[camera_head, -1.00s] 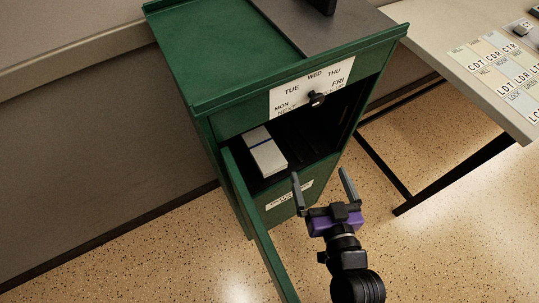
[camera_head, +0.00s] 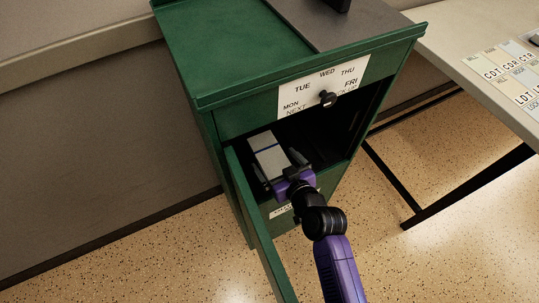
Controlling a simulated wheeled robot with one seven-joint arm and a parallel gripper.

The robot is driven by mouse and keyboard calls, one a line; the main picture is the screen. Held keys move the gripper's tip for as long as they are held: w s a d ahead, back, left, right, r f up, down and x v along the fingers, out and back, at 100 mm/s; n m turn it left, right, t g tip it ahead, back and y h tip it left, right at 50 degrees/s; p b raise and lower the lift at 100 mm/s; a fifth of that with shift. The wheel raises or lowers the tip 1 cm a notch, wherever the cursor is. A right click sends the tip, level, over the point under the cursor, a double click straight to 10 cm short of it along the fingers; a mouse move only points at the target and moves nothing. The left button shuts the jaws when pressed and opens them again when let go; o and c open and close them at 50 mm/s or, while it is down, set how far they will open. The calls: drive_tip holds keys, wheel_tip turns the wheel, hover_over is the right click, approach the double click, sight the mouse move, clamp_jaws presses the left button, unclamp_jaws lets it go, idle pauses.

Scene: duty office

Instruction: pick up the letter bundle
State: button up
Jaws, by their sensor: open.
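The letter bundle (camera_head: 267,148) is a pale grey-white stack with a dark band across it. It lies in the open compartment of the green cabinet (camera_head: 235,50), towards its left side. My gripper (camera_head: 277,163) is at the compartment opening, pointing inward, with its fingers at the near end of the bundle. The fingers are open, and one shows on each side of the bundle's near end. I cannot tell whether they touch it. The gripper body hides part of the compartment's front edge.
The cabinet's green door (camera_head: 258,230) hangs open on the left, close to my gripper. A dial plate with day names (camera_head: 322,88) and a black knob (camera_head: 327,99) is above the opening. A table with lettered cards (camera_head: 505,75) stands at the right.

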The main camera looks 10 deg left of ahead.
drive_tip(key=shift+x, duration=1)
drive_tip(key=c, duration=1.4)
drive_tip(key=shift+c, duration=0.4)
drive_tip(key=shift+r, duration=0.15)
